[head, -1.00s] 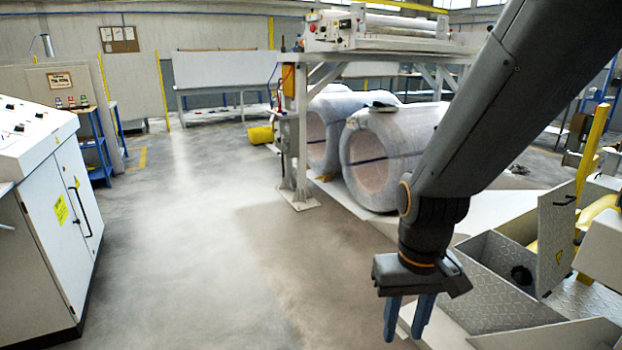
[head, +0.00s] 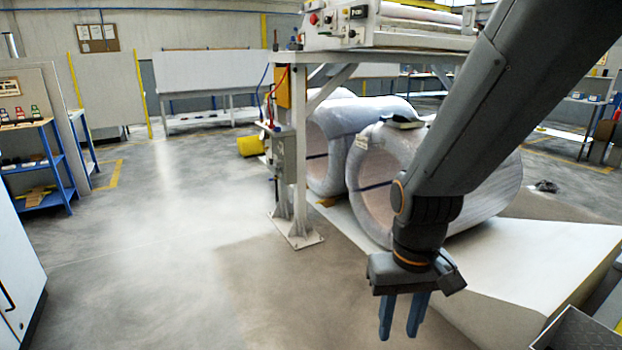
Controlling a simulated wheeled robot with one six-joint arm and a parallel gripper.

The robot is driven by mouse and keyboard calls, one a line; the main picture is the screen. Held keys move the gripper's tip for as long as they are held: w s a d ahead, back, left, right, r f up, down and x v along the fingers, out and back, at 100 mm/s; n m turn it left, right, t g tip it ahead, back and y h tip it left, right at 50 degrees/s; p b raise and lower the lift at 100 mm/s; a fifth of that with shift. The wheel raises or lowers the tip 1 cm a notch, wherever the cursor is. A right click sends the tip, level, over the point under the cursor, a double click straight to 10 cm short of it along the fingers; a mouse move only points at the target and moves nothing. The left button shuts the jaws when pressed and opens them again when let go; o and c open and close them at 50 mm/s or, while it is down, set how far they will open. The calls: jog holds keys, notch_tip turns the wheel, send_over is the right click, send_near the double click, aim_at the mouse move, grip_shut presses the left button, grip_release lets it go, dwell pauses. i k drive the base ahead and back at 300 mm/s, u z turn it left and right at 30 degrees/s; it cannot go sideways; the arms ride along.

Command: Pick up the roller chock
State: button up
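I cannot make out with certainty which thing is the roller chock. My gripper (head: 403,322) hangs at the lower right of the head view, its two blue fingers pointing down. The fingers are apart, with nothing between them. It is in front of the wrapped coils, over the floor and the pale platform's edge. A small wooden piece (head: 327,203) lies by the near coil's foot. A small dark object (head: 545,186) lies on the floor at the right. Both are too small to identify.
Wrapped coils (head: 452,190) lie beside a pale platform (head: 540,255). A white machine frame post (head: 299,160) stands left of them. A blue shelf (head: 45,165) and a white cabinet (head: 18,280) are at the left. A yellow cylinder (head: 251,145) lies farther back. The floor left of centre is clear.

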aim_at(399, 119)
jog(key=i, duration=2.95)
jog(key=z, duration=2.35)
jog(key=i, duration=0.8)
jog(key=u, duration=2)
